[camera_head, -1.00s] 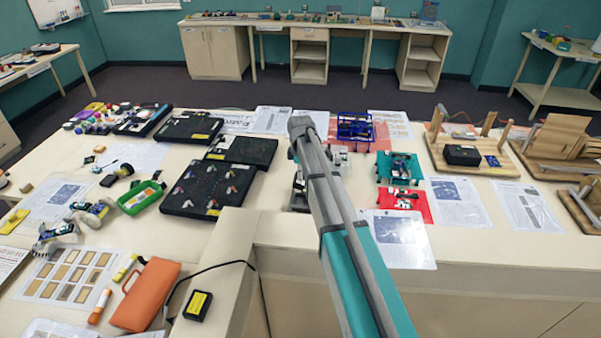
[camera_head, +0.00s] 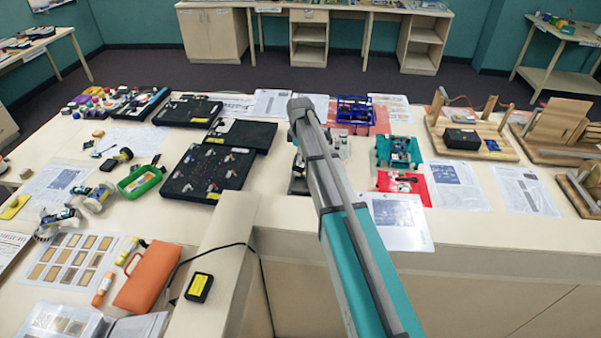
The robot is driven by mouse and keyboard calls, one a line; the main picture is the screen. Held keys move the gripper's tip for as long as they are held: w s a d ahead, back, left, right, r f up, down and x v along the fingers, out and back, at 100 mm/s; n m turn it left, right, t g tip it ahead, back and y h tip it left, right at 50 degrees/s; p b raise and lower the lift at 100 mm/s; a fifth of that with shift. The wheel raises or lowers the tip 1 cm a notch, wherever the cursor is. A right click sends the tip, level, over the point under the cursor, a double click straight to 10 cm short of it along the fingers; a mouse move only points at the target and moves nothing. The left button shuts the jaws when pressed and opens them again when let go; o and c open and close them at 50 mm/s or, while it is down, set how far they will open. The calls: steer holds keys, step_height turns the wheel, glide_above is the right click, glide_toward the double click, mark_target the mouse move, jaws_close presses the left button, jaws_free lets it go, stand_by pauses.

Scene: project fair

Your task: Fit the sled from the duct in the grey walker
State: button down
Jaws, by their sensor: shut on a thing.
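My arm reaches from the bottom right of the picture to the middle of the table, and its wrist bends down there. My gripper (camera_head: 298,183) shows only as dark parts low beside the arm. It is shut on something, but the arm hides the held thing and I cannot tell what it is. A small greyish build (camera_head: 341,143) stands just right of the arm, partly covered by it. It may be the grey walker, but I cannot make out legs. I cannot pick out the sled or the duct with certainty.
Right of the arm are a blue open frame (camera_head: 355,109), a teal vehicle (camera_head: 398,152) and a red mat (camera_head: 404,187). Left are a black pegboard (camera_head: 208,173) and a green tray (camera_head: 140,181).

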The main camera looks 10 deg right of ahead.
steer(key=shift+f, duration=0.1)
steer(key=shift+w+a+f+g+h+b, duration=0.1)
steer(key=shift+a+f+g+h+b, duration=0.15)
steer(key=shift+f+h+b, duration=0.25)
steer(key=shift+w+a+f+g+h+b, duration=0.1)
steer(key=shift+f+g+h+b, duration=0.15)
steer(key=shift+h+b, duration=0.45)
steer(key=shift+a+h, duration=0.15)
steer(key=shift+h, duration=0.55)
steer(key=shift+w+a+g+h+b, duration=0.1)
steer(key=shift+g+h+b, duration=0.2)
steer(key=shift+h+b, duration=0.15)
steer(key=shift+r, duration=0.1)
steer(key=shift+f, duration=0.2)
steer(key=shift+f+b, duration=3.35)
steer(key=shift+b, duration=0.1)
steer(key=shift+f+b, duration=1.1)
steer(key=shift+b, duration=0.05)
